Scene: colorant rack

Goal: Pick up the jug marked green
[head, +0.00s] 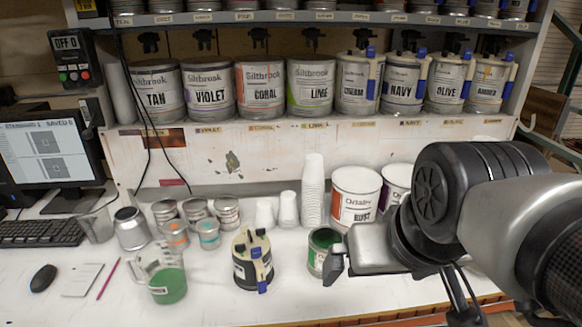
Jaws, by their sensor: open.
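A clear measuring jug (167,282) with green in its lower part stands on the white bench at the front left, its handle side toward the left. I cannot read any marking on it. My gripper (336,262) is over the bench at the right of centre, well to the right of the jug and apart from it. A dark fingertip shows beside a small can with a green label; the other finger is hard to make out. The gripper is open and I see nothing held in it.
A cream and black canister with a blue handle (252,262) and the green-labelled can (319,250) stand between jug and gripper. Small cups (208,234) and a metal container (131,229) stand behind the jug. A pink pencil (108,279) lies left of it.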

